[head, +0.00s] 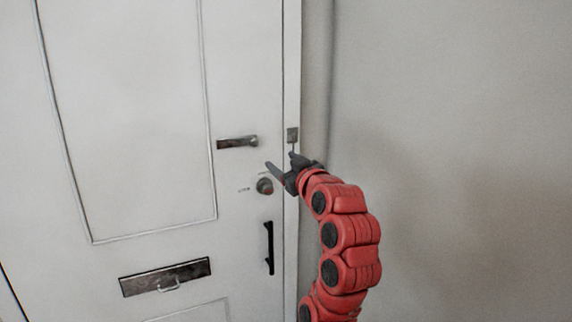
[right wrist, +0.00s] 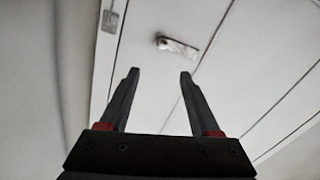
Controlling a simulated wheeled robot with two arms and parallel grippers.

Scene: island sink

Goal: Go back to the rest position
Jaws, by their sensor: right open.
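My right gripper (head: 280,164) is raised in front of the white door (head: 130,120), near its right edge, just above the round knob (head: 265,186). Its two fingers are apart with nothing between them; they also show spread in the right wrist view (right wrist: 158,80). The lever handle (head: 238,142) is up and left of the fingertips in the head view. In the right wrist view the lever handle (right wrist: 177,46) appears beyond the fingertips, clear of them. My left gripper is not in either view.
A black vertical pull handle (head: 269,248) is below the knob. A dark letter slot (head: 165,277) is lower left on the door. A small metal plate (head: 292,135) is on the frame. A plain bare wall (head: 460,130) fills the right side.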

